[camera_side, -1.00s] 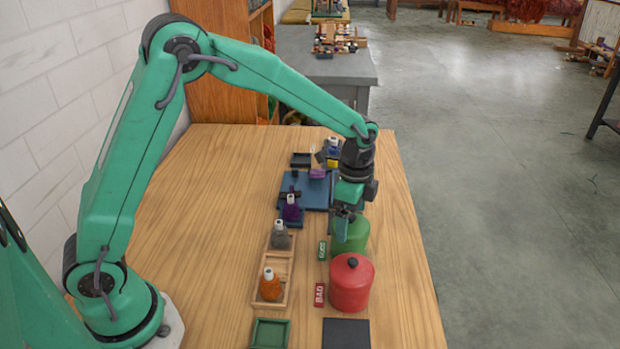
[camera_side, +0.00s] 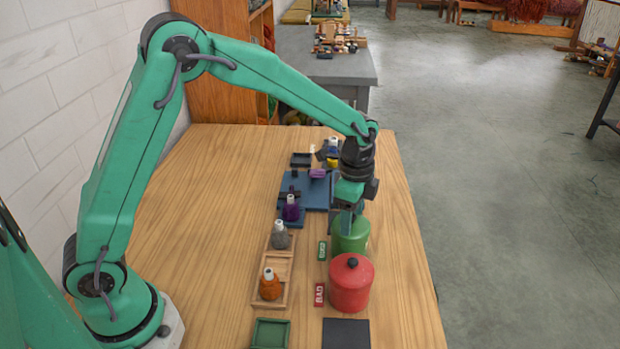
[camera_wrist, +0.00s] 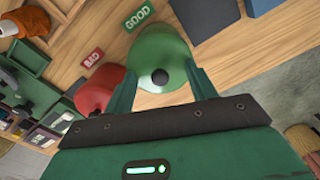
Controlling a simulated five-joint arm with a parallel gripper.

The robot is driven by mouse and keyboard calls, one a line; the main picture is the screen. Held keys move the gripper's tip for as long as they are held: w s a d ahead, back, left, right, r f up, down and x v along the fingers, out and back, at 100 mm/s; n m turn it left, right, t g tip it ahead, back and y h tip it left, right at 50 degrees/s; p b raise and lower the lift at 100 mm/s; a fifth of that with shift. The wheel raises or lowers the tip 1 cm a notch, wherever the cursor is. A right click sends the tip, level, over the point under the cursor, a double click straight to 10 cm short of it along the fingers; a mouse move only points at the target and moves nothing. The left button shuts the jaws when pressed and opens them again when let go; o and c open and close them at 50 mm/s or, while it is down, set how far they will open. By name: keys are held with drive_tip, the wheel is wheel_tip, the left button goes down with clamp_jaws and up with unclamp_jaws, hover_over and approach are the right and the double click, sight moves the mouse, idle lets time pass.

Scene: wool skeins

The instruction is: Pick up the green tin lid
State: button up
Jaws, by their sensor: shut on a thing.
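The green tin (camera_side: 350,236) stands on the wooden table behind the red tin, next to the green GOOD label (camera_side: 322,250). Its green lid (camera_wrist: 160,52) with a dark round knob (camera_wrist: 160,77) shows in the wrist view. My gripper (camera_side: 347,222) is right above the tin, pointing down. In the wrist view my gripper's fingers (camera_wrist: 160,84) stand on either side of the knob, shut on the lid. The lid appears to be still on the tin; I cannot see a gap between them.
The red tin (camera_side: 351,285) with a black knob stands close in front, beside the red BAD label (camera_side: 319,295). A wooden rack (camera_side: 258,262) holds a grey and an orange skein to the left. A dark square (camera_side: 346,334) and green tray (camera_side: 270,334) lie nearer. The left of the table is clear.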

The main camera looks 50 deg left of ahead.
drive_tip(key=shift+s+f, duration=0.15)
drive_tip(key=shift+f, duration=0.05)
drive_tip(key=shift+r, duration=0.6)
clamp_jaws()
drive_tip(key=r, duration=0.3)
drive_tip(key=shift+s+d+r, duration=0.2)
drive_tip(key=shift+s+d, duration=0.05)
drive_tip(key=shift+d, duration=0.1)
drive_tip(key=s+d+r, duration=0.6)
drive_tip(key=s+d, duration=0.1)
drive_tip(key=d, duration=0.1)
drive_tip(key=shift+s+r, duration=0.15)
drive_tip(key=shift+r, duration=0.1)
